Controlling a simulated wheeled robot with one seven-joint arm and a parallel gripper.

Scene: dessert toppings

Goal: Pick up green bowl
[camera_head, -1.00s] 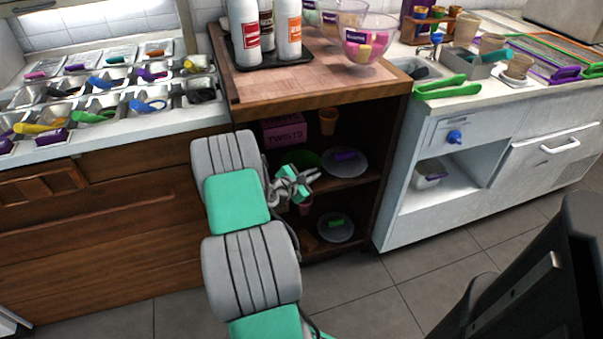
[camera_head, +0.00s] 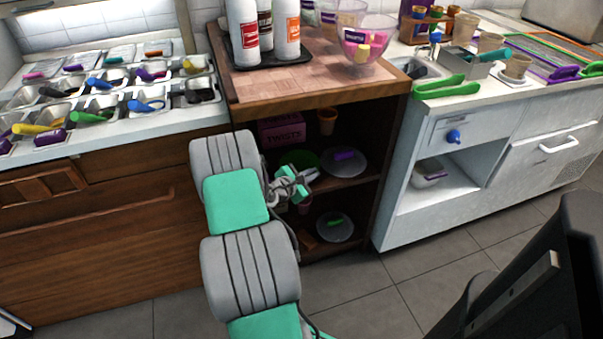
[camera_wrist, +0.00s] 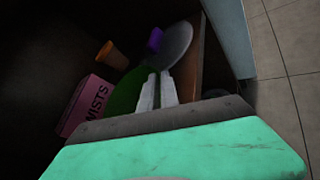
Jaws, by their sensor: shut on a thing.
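The green bowl (camera_head: 298,158) is on the upper shelf of the dark wooden cabinet, partly hidden behind my gripper. In the wrist view the green bowl (camera_wrist: 125,96) lies just left of and against the fingers. My gripper (camera_head: 309,174) reaches into the front of that shelf; its pale fingers (camera_wrist: 158,86) are close together in the wrist view. It is shut on the bowl's rim, though the exact contact is dark and hard to see.
A pale plate (camera_head: 345,166) with a purple item lies right of the bowl. A pink box (camera_head: 281,131) and an orange cup (camera_head: 327,121) stand behind. Cabinet wood is close above and right. A lower shelf holds another plate (camera_head: 335,229).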

